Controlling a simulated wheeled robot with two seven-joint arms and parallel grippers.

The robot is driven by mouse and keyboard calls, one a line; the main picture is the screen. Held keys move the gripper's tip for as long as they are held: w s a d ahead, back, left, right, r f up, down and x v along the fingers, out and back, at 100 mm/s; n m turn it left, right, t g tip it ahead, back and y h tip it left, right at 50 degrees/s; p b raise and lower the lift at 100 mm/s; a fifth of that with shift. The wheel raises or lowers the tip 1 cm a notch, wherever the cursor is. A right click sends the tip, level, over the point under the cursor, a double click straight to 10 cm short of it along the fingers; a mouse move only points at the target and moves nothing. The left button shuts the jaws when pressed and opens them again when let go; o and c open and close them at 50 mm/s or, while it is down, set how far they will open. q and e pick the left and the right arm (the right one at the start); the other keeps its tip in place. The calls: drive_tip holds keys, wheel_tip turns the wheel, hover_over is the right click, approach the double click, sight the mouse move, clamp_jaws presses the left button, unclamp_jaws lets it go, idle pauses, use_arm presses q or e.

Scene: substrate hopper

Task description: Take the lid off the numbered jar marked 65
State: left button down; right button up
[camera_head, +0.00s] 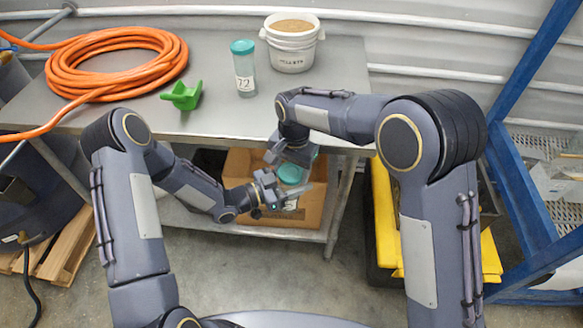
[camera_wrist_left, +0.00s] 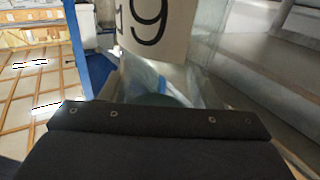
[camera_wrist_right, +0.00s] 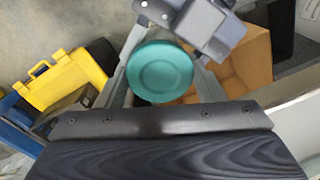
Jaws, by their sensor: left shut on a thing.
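My left gripper (camera_head: 272,192) is shut on a clear jar, held in the air in front of the table. In the left wrist view the jar's white label (camera_wrist_left: 155,28) shows a large digit, upside down if it is a 6; its neighbour is cut off, so 65 cannot be fully read. A round teal lid (camera_wrist_right: 160,70) shows in the right wrist view and in the head view (camera_head: 291,173). My right gripper (camera_head: 288,160) is above it, with its fingers spread on either side of the lid. Contact with the lid cannot be told.
On the metal table (camera_head: 225,115) stand another teal-lidded jar marked 72 (camera_head: 244,75), a white bucket (camera_head: 292,50) of pellets, a green scoop (camera_head: 182,95) and an orange hose coil (camera_head: 115,65). A cardboard box (camera_head: 238,165) sits below. Yellow case (camera_head: 385,215) and blue frame (camera_head: 515,180) stand at right.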

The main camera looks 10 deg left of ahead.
drive_tip(key=o, duration=1)
drive_tip(key=shift+o, duration=0.2)
